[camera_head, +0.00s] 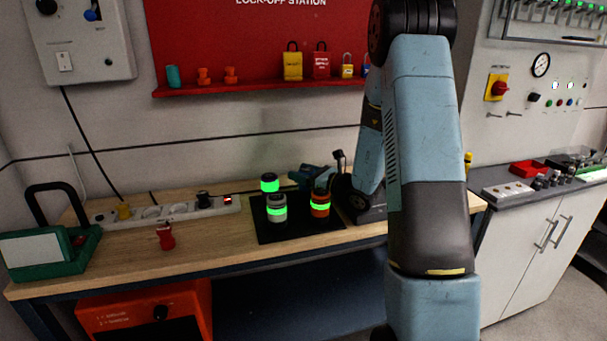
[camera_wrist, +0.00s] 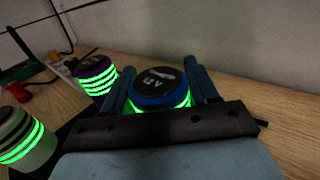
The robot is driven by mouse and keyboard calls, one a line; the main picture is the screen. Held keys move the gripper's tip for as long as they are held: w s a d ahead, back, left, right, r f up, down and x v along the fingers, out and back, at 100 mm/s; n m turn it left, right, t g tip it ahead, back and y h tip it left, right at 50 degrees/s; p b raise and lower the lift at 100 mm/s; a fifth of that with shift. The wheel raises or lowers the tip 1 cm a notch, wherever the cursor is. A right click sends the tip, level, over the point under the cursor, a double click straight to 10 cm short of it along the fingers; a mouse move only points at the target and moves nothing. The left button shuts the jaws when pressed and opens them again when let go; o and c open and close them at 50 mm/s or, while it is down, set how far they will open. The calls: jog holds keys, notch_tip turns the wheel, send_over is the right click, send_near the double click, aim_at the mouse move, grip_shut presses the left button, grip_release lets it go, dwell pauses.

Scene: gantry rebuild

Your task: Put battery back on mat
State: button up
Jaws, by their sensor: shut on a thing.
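In the wrist view my gripper (camera_wrist: 160,92) is shut on a blue-topped battery (camera_wrist: 158,80) marked 12 V, with a finger on each side and a green glow below its cap. Its underside is hidden, so I cannot tell whether it touches anything. In the head view my gripper (camera_head: 305,178) is over the back right of the black mat (camera_head: 264,232), and the held battery is not clearly visible. A dark-topped battery (camera_head: 270,183), a grey one (camera_head: 277,208) and an orange one (camera_head: 320,205) stand there upright. The dark-topped (camera_wrist: 95,72) and pale (camera_wrist: 25,138) ones show in the wrist view.
A power strip (camera_head: 165,212) runs along the back left of the wooden bench (camera_head: 200,246). A red padlock-like item (camera_head: 165,236) and a green case (camera_head: 48,245) are at the left. The wall is close behind. Bare wood lies left of the mat.

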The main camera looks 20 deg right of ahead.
jog(key=shift+f, duration=0.1)
jog(key=o, duration=1.5)
jog(key=shift+c, duration=0.2)
jog(key=shift+s+d, duration=0.15)
jog(key=shift+d, duration=0.05)
jog(key=v, duration=1.1)
jog(key=shift+s+d, duration=0.1)
jog(key=shift+s, duration=0.2)
